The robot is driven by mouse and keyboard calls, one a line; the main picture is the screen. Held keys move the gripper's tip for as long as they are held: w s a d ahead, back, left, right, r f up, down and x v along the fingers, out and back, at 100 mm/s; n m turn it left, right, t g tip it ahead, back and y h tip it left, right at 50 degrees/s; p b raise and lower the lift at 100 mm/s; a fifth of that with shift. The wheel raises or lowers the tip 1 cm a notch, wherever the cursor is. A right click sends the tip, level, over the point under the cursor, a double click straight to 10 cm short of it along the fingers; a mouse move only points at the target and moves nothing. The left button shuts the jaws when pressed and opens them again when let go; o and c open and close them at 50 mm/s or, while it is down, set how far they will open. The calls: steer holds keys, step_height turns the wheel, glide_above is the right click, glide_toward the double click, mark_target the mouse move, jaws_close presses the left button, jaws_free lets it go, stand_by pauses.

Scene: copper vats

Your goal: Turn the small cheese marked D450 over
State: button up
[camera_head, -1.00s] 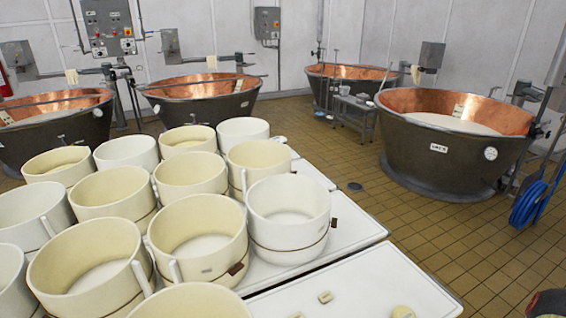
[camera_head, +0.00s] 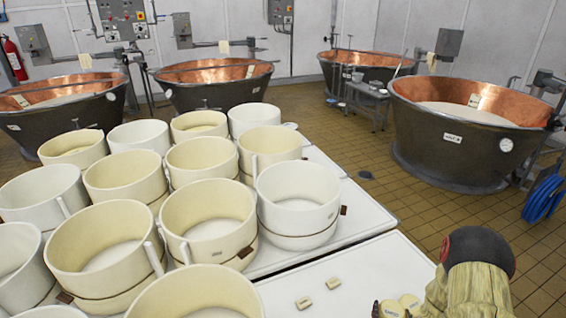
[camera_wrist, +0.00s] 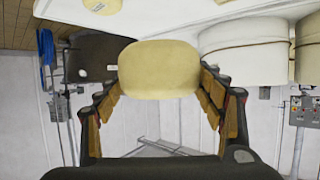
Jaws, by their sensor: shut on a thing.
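My gripper (camera_wrist: 160,76) is shut on a small pale yellow cheese (camera_wrist: 160,58), with one finger on each side of it. No marking shows on the held cheese in the wrist view, so I cannot read D450 there. In the head view a small cheese (camera_head: 390,309) at the bottom edge, beside my dark finger, seems to be the held one. Its mark is too small to read. Part of a cheese with a mark (camera_wrist: 102,5) also shows at the top of the wrist view.
A white table (camera_head: 350,262) carries several cream moulds (camera_head: 208,222) on the left. Copper vats (camera_head: 455,130) stand beyond on the tiled floor.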

steer(key=w+a+r+n+y, duration=0.1)
steer(key=w+a+r+y, duration=0.1)
steer(key=a, duration=0.8)
steer(key=w+a+r+n+y, duration=0.2)
steer(key=a+r, duration=0.1)
steer(key=a, duration=0.7)
steer(key=shift+a+r+n+t, duration=0.15)
steer(key=shift+r+n+t, duration=0.15)
steer(key=shift+r+t, duration=0.1)
